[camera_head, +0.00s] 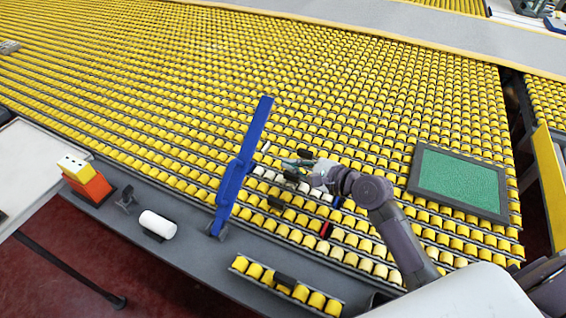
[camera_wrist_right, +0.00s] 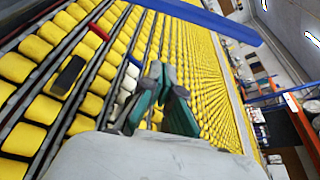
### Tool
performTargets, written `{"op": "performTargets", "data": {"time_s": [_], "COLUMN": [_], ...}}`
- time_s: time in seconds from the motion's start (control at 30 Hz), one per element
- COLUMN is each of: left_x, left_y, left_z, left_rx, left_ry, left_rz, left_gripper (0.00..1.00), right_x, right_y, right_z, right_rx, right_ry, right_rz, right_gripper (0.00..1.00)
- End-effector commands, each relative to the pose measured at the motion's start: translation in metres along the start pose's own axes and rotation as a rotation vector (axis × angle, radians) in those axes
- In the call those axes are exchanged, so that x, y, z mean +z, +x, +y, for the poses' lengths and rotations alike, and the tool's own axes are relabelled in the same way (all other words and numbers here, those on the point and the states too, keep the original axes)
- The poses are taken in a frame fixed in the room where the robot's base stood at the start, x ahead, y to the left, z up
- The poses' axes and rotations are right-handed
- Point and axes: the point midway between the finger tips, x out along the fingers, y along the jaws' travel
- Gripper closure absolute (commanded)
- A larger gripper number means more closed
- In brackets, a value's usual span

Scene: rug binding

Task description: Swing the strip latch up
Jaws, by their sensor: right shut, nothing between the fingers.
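A long blue bar (camera_head: 232,180), which looks like the strip latch, stands slanted up from a small bracket at the grey front rail of the roller bed. Its upper end leans to the right over the yellow rollers. It also crosses the top of the right wrist view (camera_wrist_right: 205,17). My right gripper (camera_head: 292,166) is just right of the bar's middle, over the rollers. Its fingers (camera_wrist_right: 163,80) are shut and empty. A gap to the bar shows in the wrist view; I cannot tell its depth. My left gripper is out of view.
A green panel in a dark frame (camera_head: 458,183) lies on the rollers at the right. A white cylinder (camera_head: 157,225) and an orange-and-yellow block (camera_head: 86,180) are on the grey rail (camera_head: 190,250) at the left. Several white rollers sit below my right gripper.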

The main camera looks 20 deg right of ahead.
Motion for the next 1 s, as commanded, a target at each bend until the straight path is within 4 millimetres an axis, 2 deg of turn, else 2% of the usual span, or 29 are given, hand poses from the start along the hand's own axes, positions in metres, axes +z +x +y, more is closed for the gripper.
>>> {"op": "performTargets", "data": {"time_s": [0.4, 0.43, 0.5, 0.63, 1.0], "left_x": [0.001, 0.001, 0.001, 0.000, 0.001], "left_y": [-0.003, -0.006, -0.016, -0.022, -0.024], "left_z": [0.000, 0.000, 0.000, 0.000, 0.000], "left_rx": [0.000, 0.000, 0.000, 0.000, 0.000], "left_ry": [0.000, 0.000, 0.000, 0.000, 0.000], "left_rz": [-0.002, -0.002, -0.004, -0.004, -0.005], "left_gripper": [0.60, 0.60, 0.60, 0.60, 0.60], "right_x": [0.002, 0.005, 0.021, 0.033, 0.039], "right_y": [0.087, 0.089, 0.081, 0.076, 0.073], "right_z": [0.000, 0.000, -0.001, 0.000, 0.001], "right_rx": [0.003, 0.005, 0.004, 0.004, 0.004], "right_ry": [-0.004, -0.006, -0.008, -0.007, -0.007], "right_rz": [-0.002, -0.002, -0.002, -0.001, 0.001], "right_gripper": [1.00, 1.00, 1.00, 1.00, 1.00]}}
